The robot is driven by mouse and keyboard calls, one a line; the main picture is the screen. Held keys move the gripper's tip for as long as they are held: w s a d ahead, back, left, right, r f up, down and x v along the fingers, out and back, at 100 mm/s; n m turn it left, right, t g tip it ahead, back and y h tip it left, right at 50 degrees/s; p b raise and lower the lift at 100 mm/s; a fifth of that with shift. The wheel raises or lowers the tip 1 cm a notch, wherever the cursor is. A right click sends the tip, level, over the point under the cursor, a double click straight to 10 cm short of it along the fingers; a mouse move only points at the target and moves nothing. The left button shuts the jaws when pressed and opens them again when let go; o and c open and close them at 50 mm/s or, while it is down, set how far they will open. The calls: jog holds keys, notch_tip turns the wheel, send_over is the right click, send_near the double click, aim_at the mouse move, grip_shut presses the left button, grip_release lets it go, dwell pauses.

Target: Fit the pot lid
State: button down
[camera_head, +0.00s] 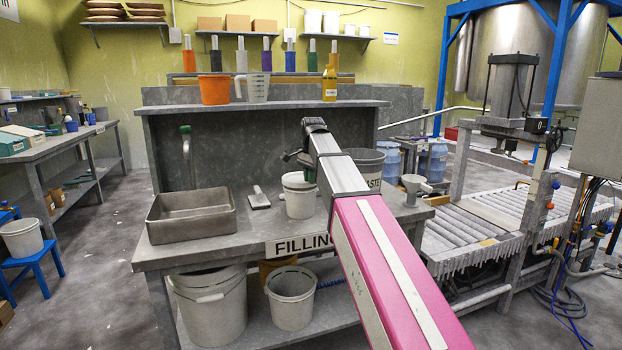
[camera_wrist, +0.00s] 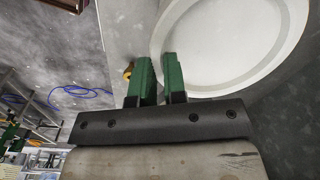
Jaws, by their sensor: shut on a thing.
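The white pot (camera_head: 300,206) stands upright on the filling bench. A white lid (camera_head: 297,181) is at its top, partly covered by my arm; I cannot tell whether it is seated or just above the rim. In the wrist view the round white lid (camera_wrist: 235,45) with its raised edge fills the upper right. My gripper (camera_wrist: 160,75) has green fingers at the lid's left edge and is shut on it. In the head view my gripper (camera_head: 309,172) is mostly hidden behind the arm, at the right side of the pot's top.
A metal tray (camera_head: 192,216) and a scraper (camera_head: 259,198) lie left of the pot. A grey waste bucket (camera_head: 367,166) and a small funnel-topped vessel (camera_head: 412,188) stand to the right. A shelf with an orange bucket (camera_head: 214,90) runs behind and above. A roller conveyor (camera_head: 470,236) is at right.

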jog(key=shift+f, duration=0.25)
jog(key=shift+f, duration=0.75)
jog(key=shift+r, duration=0.1)
jog(key=shift+r, duration=0.9)
jog(key=shift+f, duration=0.2)
dwell(0.7)
jog(key=shift+f, duration=0.8)
jog(key=shift+r, duration=0.2)
jog(key=shift+r, duration=0.8)
